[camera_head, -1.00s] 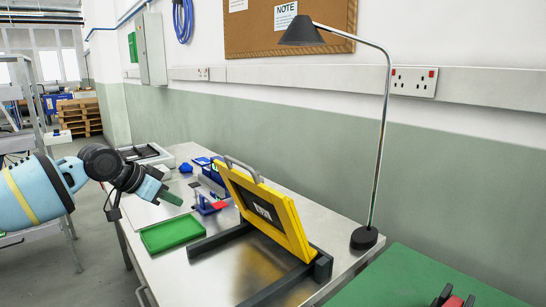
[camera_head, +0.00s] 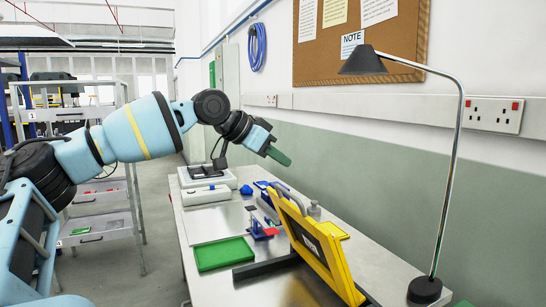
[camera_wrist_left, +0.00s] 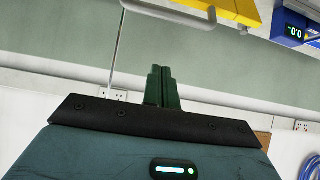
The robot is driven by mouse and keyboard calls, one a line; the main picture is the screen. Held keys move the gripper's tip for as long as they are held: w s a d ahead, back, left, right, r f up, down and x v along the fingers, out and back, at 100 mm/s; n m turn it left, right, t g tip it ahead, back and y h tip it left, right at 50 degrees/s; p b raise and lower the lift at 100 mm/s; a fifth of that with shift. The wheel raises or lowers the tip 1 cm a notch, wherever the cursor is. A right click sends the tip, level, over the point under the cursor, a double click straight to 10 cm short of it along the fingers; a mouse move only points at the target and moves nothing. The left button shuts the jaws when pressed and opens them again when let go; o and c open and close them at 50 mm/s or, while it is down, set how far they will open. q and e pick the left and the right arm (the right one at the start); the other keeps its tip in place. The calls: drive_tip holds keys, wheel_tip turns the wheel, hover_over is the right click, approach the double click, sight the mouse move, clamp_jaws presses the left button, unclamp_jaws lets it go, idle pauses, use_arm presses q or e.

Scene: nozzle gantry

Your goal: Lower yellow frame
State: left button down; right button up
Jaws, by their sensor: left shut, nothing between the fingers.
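The yellow frame (camera_head: 318,247) stands tilted up on a dark base (camera_head: 262,267) on the metal bench in the head view. A grey handle (camera_head: 293,200) is at its upper end. Part of a yellow piece with a grey bar shows at the top of the left wrist view (camera_wrist_left: 237,9). My left gripper (camera_head: 281,158), with green fingers, is shut and empty. It is raised above the bench, up and left of the frame, not touching it. The closed fingers also show in the wrist view (camera_wrist_left: 161,88). My right gripper is out of view.
A green tray (camera_head: 222,254) lies left of the frame. A blue device with a display (camera_wrist_left: 293,25) shows in the wrist view. A black desk lamp (camera_head: 425,289) stands at the right. A white unit (camera_head: 205,195) sits at the far bench end, and the wall runs behind.

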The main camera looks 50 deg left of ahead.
sight(285, 191)
use_arm(q)
drive_tip(key=x, duration=0.6)
drive_tip(key=shift+s+f, duration=0.15)
drive_tip(key=shift+s, duration=0.05)
drive_tip(key=s+f, duration=0.1)
drive_tip(key=s+a+p, duration=0.1)
drive_tip(key=shift+s+f, duration=0.3)
drive_tip(key=shift+f, duration=0.2)
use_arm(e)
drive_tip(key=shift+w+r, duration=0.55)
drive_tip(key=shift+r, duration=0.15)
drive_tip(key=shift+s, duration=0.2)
use_arm(q)
drive_tip(key=shift+s+f, duration=0.1)
